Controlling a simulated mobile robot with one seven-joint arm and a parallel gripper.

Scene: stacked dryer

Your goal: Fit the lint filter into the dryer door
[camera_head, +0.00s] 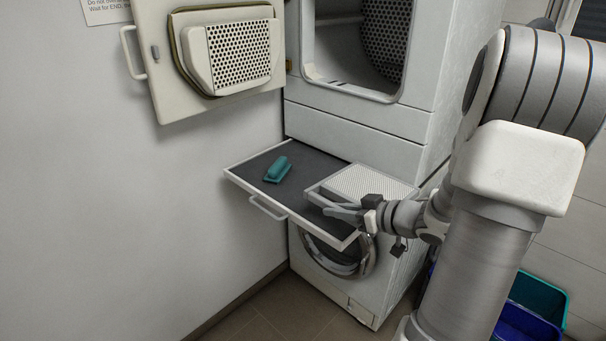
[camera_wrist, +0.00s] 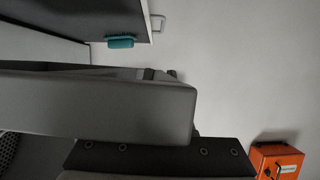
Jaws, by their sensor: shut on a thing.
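The lint filter (camera_head: 365,181) is a flat, pale mesh panel with a light frame. It lies roughly level over the right part of the pull-out shelf; I cannot tell whether it touches the shelf. My gripper (camera_head: 343,210) is shut on the filter's near side. In the wrist view a large grey block fills the left and middle, probably the filter's frame seen close up. The dryer door (camera_head: 158,85) hangs wide open at upper left, its inner side with a perforated grille (camera_head: 240,52) facing me. The dryer's opening (camera_head: 345,50) is uncovered.
The pull-out shelf (camera_head: 238,172) has a dark top and a front handle. A teal brush (camera_head: 278,170) lies on it, also in the wrist view (camera_wrist: 121,42). A washer (camera_head: 337,255) stands below. Bins (camera_head: 541,300) are at lower right. An orange box (camera_wrist: 277,160) shows in the wrist view.

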